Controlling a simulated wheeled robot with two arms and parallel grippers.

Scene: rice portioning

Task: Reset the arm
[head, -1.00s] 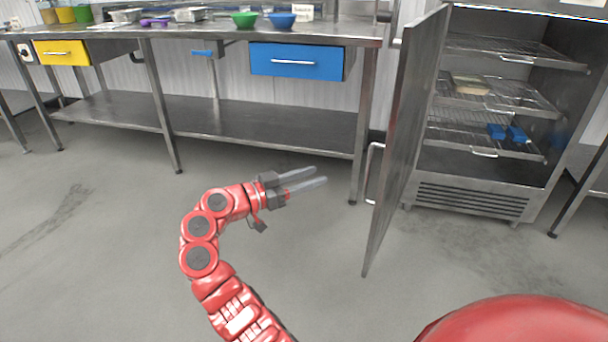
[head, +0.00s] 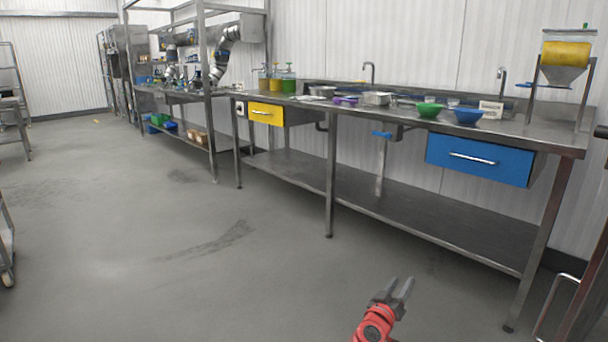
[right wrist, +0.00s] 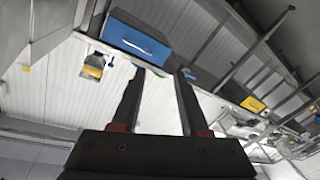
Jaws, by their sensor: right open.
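My right gripper (head: 399,287) shows low in the head view, right of the middle, at the end of a red arm. Its two dark fingers are apart and nothing is between them. It is over open floor in front of the long steel counter (head: 425,232). In the right wrist view the same gripper (right wrist: 158,75) points its open, empty fingers toward the tilted counter with the blue drawer (right wrist: 140,38). My left gripper does not show in either view.
The counter carries a green bowl (head: 429,111), a blue bowl (head: 467,117) and a yellow-filled dispenser (head: 566,54). A blue drawer (head: 478,160) and yellow drawer (head: 266,113) are under its top. A metal door with a handle (head: 556,302) stands at the right edge.

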